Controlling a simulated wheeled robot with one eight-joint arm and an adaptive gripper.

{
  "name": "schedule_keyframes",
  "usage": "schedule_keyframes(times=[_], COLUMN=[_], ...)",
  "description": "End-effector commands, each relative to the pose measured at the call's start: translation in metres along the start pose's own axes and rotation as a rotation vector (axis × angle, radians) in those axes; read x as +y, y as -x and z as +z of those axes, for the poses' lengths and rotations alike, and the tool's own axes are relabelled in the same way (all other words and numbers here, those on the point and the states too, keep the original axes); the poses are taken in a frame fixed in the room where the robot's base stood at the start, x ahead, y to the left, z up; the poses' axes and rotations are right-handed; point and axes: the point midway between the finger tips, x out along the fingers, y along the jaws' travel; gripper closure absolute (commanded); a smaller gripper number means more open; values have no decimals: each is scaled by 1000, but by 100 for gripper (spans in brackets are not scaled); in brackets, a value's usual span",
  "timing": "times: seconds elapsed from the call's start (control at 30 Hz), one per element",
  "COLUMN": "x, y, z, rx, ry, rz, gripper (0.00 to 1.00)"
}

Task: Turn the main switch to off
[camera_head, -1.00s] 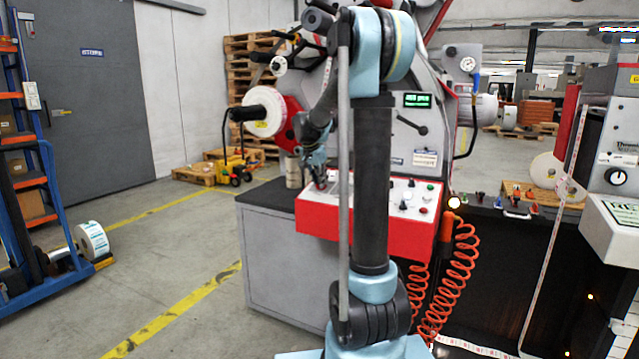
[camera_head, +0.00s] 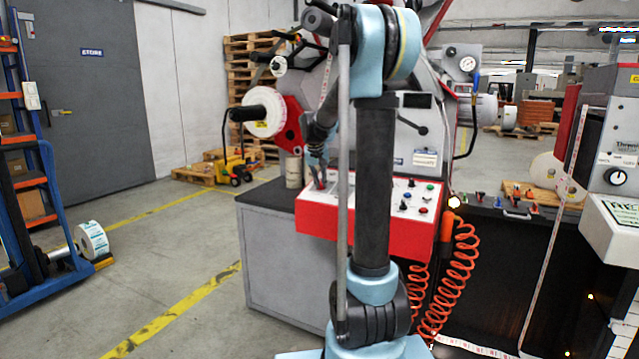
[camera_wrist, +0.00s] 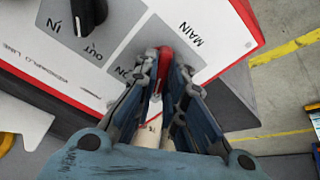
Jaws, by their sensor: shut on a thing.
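The red main switch (camera_wrist: 165,56) shows between my fingertips in the wrist view, on a grey plate lettered "MAIN" (camera_wrist: 190,35) and partly covered "ON". My gripper (camera_wrist: 166,70) is shut on this switch from above. The fingers hide much of the knob, so I cannot read its exact angle. In the head view my gripper (camera_head: 318,180) reaches down to the left end of the red-edged control panel (camera_head: 318,222). The machine's display (camera_head: 417,100) is dark.
A black selector knob (camera_wrist: 88,14) marked "IN" and "OUT" sits beside the main switch. Several buttons (camera_head: 422,210) lie on the panel's right part. Orange coiled hoses (camera_head: 460,275) hang at its right.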

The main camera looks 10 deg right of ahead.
Motion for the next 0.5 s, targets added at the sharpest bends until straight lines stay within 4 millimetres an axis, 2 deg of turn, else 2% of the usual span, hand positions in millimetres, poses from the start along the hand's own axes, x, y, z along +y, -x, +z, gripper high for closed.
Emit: schedule_keyframes(times=[0.5], x=[-1], y=[0], z=[-1], rx=[3], ry=[31], rz=[-6], gripper=[100])
